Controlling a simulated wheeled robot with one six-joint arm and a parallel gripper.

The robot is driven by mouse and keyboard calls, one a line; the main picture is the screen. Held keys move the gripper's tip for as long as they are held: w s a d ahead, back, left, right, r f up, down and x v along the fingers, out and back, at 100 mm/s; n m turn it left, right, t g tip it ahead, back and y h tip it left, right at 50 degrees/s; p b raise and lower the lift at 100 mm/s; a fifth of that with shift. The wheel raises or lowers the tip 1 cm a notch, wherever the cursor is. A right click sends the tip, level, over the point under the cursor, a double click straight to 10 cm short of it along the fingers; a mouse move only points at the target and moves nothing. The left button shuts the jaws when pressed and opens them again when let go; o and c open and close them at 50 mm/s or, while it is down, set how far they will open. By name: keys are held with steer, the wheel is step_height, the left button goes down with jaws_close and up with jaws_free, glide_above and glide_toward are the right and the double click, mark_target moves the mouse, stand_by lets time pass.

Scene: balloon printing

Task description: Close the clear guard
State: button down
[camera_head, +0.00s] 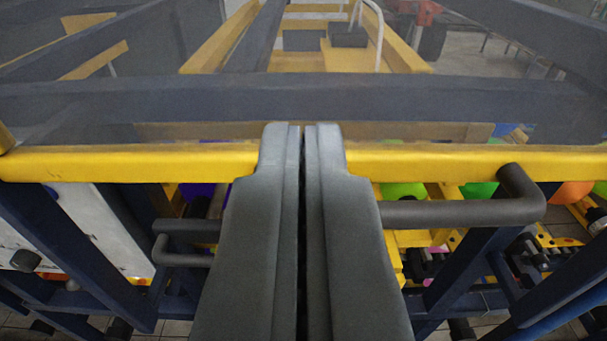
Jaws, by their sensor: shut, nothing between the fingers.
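My gripper (304,130) is shut and empty in the middle of the view, its two grey fingers pressed together. The clear guard (270,95) stretches across the view behind the fingertips, with a dark frame and see-through panels. A yellow bar (130,163) runs left to right at its near edge, and the fingertips overlap this bar in the picture. I cannot tell whether they touch it. A dark grey handle (460,212) sticks out below the bar to the right of the fingers. The fingers hide the middle of the bar and the handle's left part.
Dark blue machine frame posts (95,255) stand below the bar on both sides. A white panel (105,230) is at the left. Coloured balloons, one of them green (403,190), show under the bar. Tiled floor shows at the lower edge.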

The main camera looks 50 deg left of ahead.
steer(key=shift+w+a+f, duration=0.15)
steer(key=shift+a+f, duration=0.1)
steer(key=shift+f, duration=0.4)
steer(key=shift+w+a+f, duration=0.2)
steer(key=shift+a+f, duration=0.05)
steer(key=shift+f, duration=0.45)
steer(key=shift+w+a+f, duration=0.15)
steer(key=shift+a+f, duration=0.1)
steer(key=shift+f, duration=0.4)
steer(key=shift+f, duration=0.1)
step_height(320, 180, down, 31)
steer(key=s+d+r, duration=0.5)
steer(key=s+d, duration=0.1)
steer(key=d, duration=0.2)
steer(key=shift+s+d, duration=0.2)
steer(key=shift+d, duration=0.15)
